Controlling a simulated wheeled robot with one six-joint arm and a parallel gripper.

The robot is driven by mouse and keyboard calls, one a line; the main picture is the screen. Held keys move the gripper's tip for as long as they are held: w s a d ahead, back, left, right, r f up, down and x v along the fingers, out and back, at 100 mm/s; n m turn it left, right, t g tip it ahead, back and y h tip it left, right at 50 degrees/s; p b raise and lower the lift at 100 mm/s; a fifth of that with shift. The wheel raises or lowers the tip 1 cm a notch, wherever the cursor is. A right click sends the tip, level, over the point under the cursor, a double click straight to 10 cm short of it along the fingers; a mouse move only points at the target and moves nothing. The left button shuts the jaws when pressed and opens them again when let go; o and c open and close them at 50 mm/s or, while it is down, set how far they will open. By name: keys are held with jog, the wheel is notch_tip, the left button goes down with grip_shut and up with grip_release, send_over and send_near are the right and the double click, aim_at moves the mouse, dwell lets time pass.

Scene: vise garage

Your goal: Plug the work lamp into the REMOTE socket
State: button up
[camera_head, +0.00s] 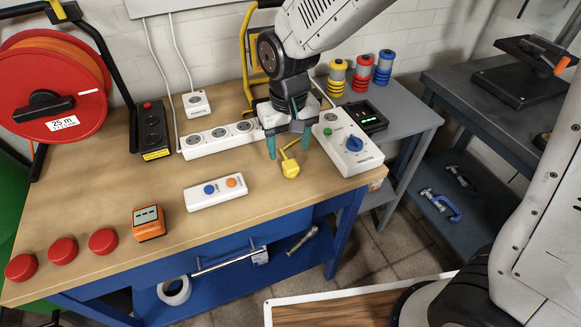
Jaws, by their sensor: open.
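A yellow plug (290,169) with a short length of yellow cord lies on the bench near its front edge. My gripper (288,153) has teal fingers spread apart just above and behind the plug, on both sides of its cord; no grip shows. A yellow tubular frame (247,45), possibly the work lamp, stands behind my arm and is partly hidden. A white socket strip (217,139) lies behind and left of the gripper, its right end hidden. A small white single socket (196,104) sits farther back. I cannot read a REMOTE label.
A white box with a blue knob (353,143) stands close right of my gripper. A white remote (215,192) and an orange meter (148,223) lie in front. A red cable reel (48,87) fills the left back. Bench between remote and strip is clear.

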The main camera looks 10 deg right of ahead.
aim_at(291, 164)
jog(key=f, duration=0.5)
jog(key=shift+d, duration=0.2)
jog(key=c, duration=1)
